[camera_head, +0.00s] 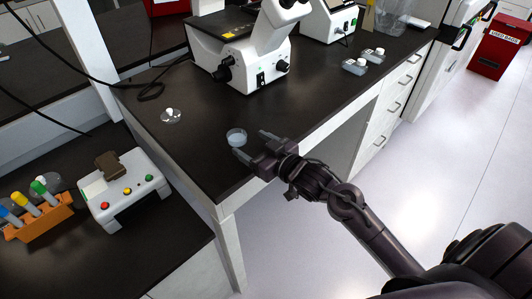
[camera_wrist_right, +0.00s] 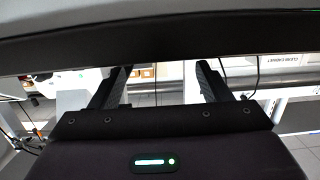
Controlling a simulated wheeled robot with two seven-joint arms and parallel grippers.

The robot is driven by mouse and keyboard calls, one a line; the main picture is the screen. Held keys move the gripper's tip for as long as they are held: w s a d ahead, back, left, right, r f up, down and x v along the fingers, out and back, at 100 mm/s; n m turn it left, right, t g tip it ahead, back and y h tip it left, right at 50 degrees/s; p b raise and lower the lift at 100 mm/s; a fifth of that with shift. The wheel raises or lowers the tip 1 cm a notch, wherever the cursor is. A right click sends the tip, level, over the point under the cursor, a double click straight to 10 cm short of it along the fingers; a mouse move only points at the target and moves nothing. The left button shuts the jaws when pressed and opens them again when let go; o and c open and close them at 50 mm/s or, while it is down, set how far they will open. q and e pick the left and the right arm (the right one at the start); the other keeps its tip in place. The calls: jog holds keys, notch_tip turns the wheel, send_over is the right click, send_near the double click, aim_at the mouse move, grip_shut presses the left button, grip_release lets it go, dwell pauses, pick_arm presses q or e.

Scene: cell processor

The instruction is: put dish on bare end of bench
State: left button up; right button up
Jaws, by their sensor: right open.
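The dish (camera_head: 236,136), a small round clear dish with pale contents, sits flat on the near-left end of the dark bench top (camera_head: 185,150) in the head view. The bench top around it there is mostly bare. My right gripper (camera_head: 252,144) is open at the bench's front edge, its two fingers pointing at the dish. The dish lies just beyond the fingertips, and I see no grip on it. In the right wrist view the open fingers (camera_wrist_right: 160,85) have nothing visible between them, and I cannot make out the dish. My left gripper is not in view.
A clear round piece with a white knob (camera_head: 171,116) lies farther left on the bench. A white microscope (camera_head: 248,60) stands behind. A lower bench at left holds a button box (camera_head: 122,192) and an orange tube rack (camera_head: 38,217). Open floor lies right.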

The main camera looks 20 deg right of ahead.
jog(key=shift+v, duration=2.55)
